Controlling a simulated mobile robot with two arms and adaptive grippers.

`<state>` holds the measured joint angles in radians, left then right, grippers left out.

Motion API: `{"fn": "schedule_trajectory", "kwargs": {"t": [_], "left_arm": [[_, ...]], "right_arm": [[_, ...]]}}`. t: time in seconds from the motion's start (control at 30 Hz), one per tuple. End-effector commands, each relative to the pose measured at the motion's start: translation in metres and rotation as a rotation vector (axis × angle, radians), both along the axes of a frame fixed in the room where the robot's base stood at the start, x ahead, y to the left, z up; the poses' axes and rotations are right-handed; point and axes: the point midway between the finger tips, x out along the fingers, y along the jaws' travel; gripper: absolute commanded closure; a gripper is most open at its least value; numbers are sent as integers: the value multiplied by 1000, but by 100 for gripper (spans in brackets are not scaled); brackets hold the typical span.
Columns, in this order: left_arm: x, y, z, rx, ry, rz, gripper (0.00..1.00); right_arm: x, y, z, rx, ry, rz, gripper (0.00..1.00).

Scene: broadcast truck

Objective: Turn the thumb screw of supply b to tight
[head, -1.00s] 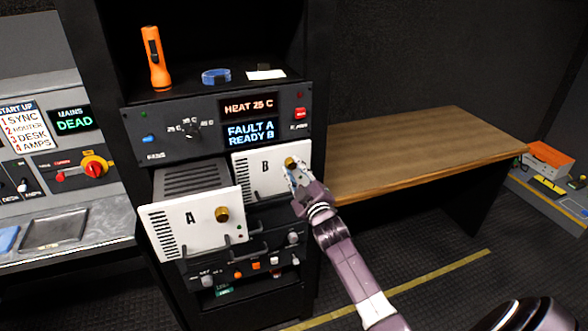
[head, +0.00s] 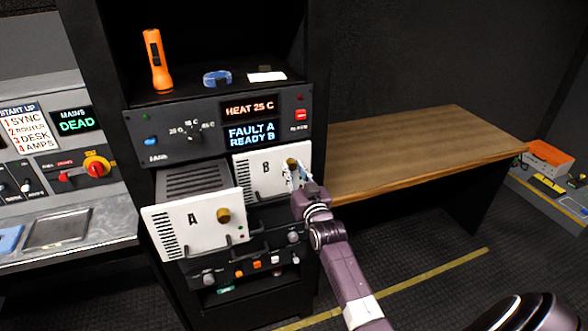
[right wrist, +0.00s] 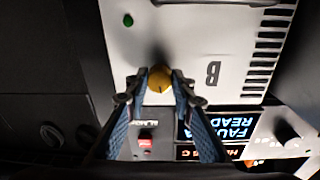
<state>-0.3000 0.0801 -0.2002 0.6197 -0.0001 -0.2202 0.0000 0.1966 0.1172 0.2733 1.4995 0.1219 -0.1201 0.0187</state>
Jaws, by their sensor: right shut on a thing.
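Supply B (head: 258,178) is a white-fronted unit seated in the rack, with a brass thumb screw (head: 291,163) at the right of its face. In the right wrist view the thumb screw (right wrist: 160,77) sits between the fingertips. My right gripper (head: 296,172) reaches in from the lower right and is shut on the thumb screw. The right gripper's two fingers (right wrist: 160,90) show on either side of the screw in the right wrist view. How far the screw is turned cannot be told. My left gripper is not in view.
Supply A (head: 193,223) sticks out of the rack at the lower left, with its own brass screw. The panel above (head: 180,137) reads "FAULT A READY B". A wooden bench (head: 420,150) stands to the right. An orange flashlight (head: 157,60) stands on the shelf.

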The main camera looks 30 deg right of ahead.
Motion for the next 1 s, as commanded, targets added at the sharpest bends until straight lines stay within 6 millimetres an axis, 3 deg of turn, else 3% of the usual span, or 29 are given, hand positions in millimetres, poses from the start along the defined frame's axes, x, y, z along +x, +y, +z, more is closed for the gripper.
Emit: {"fn": "schedule_trajectory", "kwargs": {"t": [0.3,0.83,0.87,1.0], "left_arm": [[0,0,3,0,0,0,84],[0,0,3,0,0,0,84],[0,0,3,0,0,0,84],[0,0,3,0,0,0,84]], "right_arm": [[0,1,-2,112,-22,0,100],[0,1,-2,131,-26,1,100],[0,1,-2,131,-26,1,74],[0,1,-2,130,-27,1,60]]}}
